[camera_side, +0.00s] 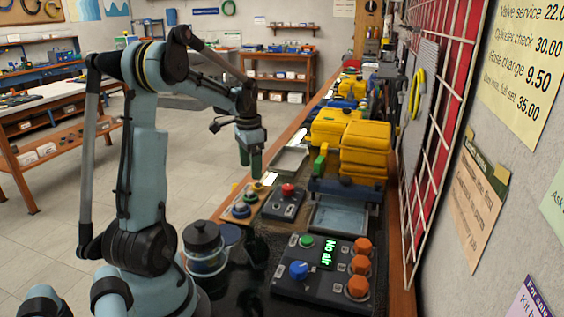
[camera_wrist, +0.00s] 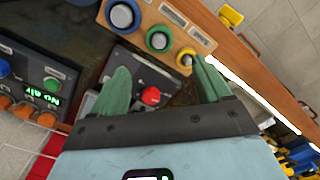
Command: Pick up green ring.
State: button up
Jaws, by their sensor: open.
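The green ring (camera_wrist: 149,38) sits on a wooden board (camera_wrist: 203,44) in the wrist view, between a larger blue ring (camera_wrist: 112,14) and a smaller yellow ring (camera_wrist: 181,58). In the side view the board (camera_side: 226,217) lies at the bench's left edge, and the green ring (camera_side: 240,212) shows small there. My gripper (camera_side: 250,156) hangs above and beyond the board, fingers pointing down, apart from the rings. In the wrist view my gripper (camera_wrist: 160,80) has its two green fingers spread wide with nothing held between them.
A control box with a red button (camera_side: 288,189) stands right of the board. Nearer are a "No air" panel (camera_side: 325,272) with orange knobs and a dark lidded pot (camera_side: 203,245). Yellow cases (camera_side: 365,150) stack at the right. A grey tray (camera_side: 289,160) lies beyond. Open space lies above the board.

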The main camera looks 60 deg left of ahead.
aim_at(251, 192)
jog(key=shift+s+f, duration=0.2)
jog(key=shift+f, duration=4.3)
jog(key=c, duration=1.1)
